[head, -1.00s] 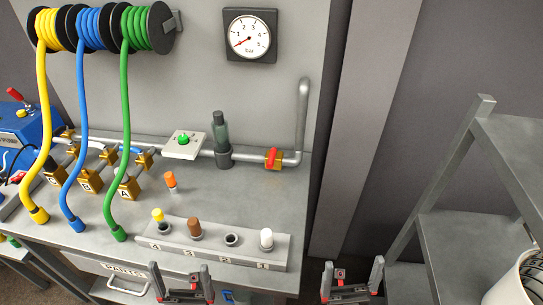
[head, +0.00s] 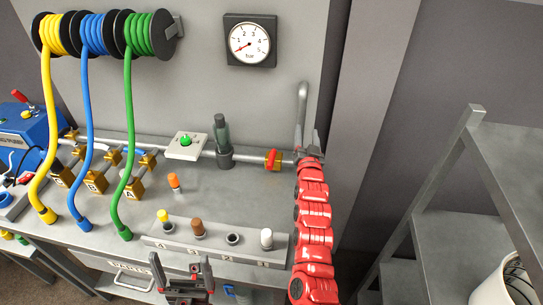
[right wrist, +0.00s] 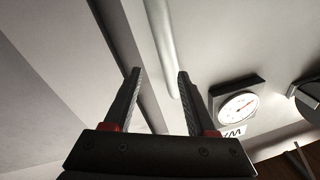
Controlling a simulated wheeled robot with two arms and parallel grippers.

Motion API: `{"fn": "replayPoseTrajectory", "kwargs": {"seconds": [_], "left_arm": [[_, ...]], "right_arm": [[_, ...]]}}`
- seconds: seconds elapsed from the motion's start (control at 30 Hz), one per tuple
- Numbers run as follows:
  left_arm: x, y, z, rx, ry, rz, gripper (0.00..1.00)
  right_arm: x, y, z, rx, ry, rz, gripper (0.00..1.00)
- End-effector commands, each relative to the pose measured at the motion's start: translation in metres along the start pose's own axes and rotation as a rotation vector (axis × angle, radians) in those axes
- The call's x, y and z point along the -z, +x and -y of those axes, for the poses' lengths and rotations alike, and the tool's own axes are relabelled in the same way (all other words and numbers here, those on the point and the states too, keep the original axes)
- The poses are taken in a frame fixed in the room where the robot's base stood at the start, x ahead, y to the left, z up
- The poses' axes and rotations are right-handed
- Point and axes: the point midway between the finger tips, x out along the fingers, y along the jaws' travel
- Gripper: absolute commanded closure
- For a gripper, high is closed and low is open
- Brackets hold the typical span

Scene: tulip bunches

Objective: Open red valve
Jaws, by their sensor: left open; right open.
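The red valve (head: 273,160) has a red handle on a brass body. It sits on the grey pipe along the back of the bench, just left of where the pipe bends up. My right arm reaches up over the bench's right end. My right gripper (head: 311,147) is just right of the valve, near the pipe bend, and looks apart from the handle. In the right wrist view the right gripper (right wrist: 158,74) is open and empty, with the upright pipe (right wrist: 160,40) beyond its fingers. My left gripper (head: 184,268) is open and empty at the bench's front edge.
A pressure gauge (head: 249,42) hangs on the back panel, its needle low. A green button box (head: 186,146) and a dark filter (head: 223,142) stand left of the valve. A grey shelf (head: 458,245) stands at right.

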Motion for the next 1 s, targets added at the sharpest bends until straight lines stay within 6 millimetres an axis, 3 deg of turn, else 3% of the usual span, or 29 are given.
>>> {"fn": "replayPoseTrajectory", "kwargs": {"seconds": [0.03, 0.1, 0.27, 0.47, 0.7, 0.83, 1.0], "left_arm": [[0.001, 0.007, 0.0, 0.0, 0.0, 0.0, 0.0], [0.002, 0.012, 0.001, 0.0, 0.0, 0.0, 0.0], [0.004, 0.023, 0.001, 0.0, 0.0, 0.0, 0.0], [0.006, 0.035, 0.002, 0.0, 0.0, 0.0, 0.0], [0.007, 0.043, 0.002, 0.0, 0.0, 0.0, 0.0], [0.007, 0.042, 0.002, 0.0, 0.0, 0.0, 0.0], [0.006, 0.038, 0.002, 0.0, 0.0, 0.0, 0.0]], "right_arm": [[0.009, 0.014, 0.012, -0.005, 0.02, 0.081, 0.43], [0.005, 0.025, 0.028, -0.016, 0.043, 0.225, 0.43], [0.008, 0.024, 0.062, -0.042, 0.063, 0.533, 0.43], [0.026, -0.024, 0.097, -0.107, 0.026, 0.911, 0.43], [0.05, -0.088, 0.108, -0.202, -0.041, 1.178, 0.43], [0.051, -0.1, 0.108, -0.222, -0.051, 1.22, 0.43], [0.04, -0.097, 0.106, -0.223, -0.05, 1.224, 0.43]]}}
